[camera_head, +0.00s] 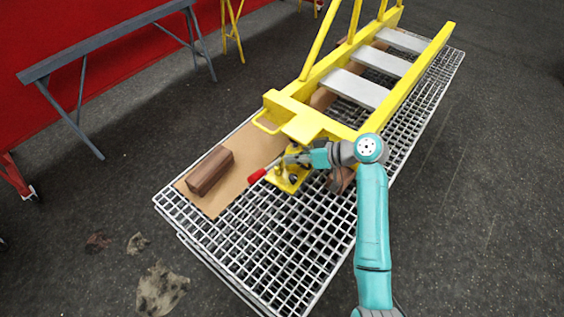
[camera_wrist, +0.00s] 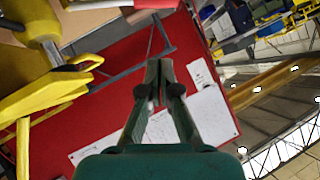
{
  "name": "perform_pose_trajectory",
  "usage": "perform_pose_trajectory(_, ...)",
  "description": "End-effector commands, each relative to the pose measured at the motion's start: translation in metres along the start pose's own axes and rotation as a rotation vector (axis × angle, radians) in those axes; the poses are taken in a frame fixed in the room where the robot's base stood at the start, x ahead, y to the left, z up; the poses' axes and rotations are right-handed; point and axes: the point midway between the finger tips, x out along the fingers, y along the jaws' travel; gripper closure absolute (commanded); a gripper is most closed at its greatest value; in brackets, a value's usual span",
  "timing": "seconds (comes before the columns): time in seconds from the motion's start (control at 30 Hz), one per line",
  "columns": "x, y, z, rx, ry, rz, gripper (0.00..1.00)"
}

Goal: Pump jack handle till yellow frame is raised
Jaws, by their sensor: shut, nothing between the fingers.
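The yellow frame (camera_head: 312,122) lies over the grating, its near end above a small yellow jack (camera_head: 287,180). A handle with a red grip (camera_head: 257,176) sticks out from the jack to the left. My gripper (camera_head: 293,160) is at the jack, just above and right of the red grip. In the wrist view my gripper's fingers (camera_wrist: 158,75) are shut together with nothing between them. Yellow parts of the frame (camera_wrist: 45,97) show at the left there, and a red grip (camera_wrist: 156,4) is at the top edge. Whether the fingers touch the handle cannot be told.
A brown block (camera_head: 210,171) lies on a cardboard sheet (camera_head: 248,150) on the metal grating (camera_head: 270,255). Grey steps (camera_head: 356,88) span the yellow frame. A grey trestle (camera_head: 105,40) stands at the back left by a red wall. The floor at right is clear.

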Motion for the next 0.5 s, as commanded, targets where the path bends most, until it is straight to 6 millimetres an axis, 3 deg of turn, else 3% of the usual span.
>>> perform_pose_trajectory(0.5, 0.092, 0.0, 0.004, 0.001, -0.003, 0.0, 1.0)
